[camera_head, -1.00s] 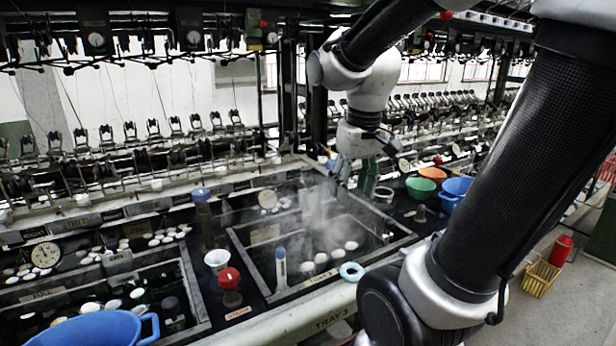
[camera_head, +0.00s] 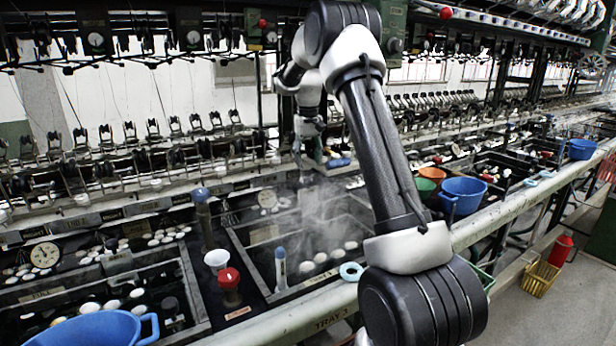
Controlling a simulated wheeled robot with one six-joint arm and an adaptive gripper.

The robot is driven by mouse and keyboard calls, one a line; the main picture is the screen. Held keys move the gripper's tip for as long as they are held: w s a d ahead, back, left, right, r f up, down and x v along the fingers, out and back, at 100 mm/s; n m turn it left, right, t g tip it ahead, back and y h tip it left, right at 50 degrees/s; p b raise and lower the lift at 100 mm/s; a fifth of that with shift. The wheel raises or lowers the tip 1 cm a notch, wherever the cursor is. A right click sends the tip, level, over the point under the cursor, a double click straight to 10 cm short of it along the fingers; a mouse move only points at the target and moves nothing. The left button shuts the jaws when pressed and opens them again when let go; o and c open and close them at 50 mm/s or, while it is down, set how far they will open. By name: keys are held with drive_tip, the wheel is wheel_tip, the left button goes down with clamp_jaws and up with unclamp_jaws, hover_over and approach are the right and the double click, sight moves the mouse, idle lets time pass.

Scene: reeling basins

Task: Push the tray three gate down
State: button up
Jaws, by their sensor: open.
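Tray three is the steaming dark basin (camera_head: 262,268) in the middle, with a "TRAY 3" label (camera_head: 333,318) on the front rail below it. Several white cocoons (camera_head: 321,258) float in it. No part is clearly recognisable as its gate. A brown post with a blue cap (camera_head: 202,212) stands upright at the basin's back left. My gripper (camera_head: 308,167) is open and empty at the basin's back edge, pointing down. A small blue thing (camera_head: 339,162) lies just right of it; I cannot tell if they touch. My arm hides the basin's right side.
A red knob (camera_head: 229,280), white cup (camera_head: 216,260), blue-capped white cylinder (camera_head: 281,268) and light blue ring (camera_head: 351,271) stand along the front and left. Green (camera_head: 432,174) and blue (camera_head: 462,193) bowls sit to the right. Reeling frames line the back.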

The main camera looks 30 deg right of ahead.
sight(308, 177)
wheel_tip(308, 177, down, 7)
drive_tip(key=shift+r, duration=0.15)
drive_tip(key=shift+c, duration=0.2)
clamp_jaws()
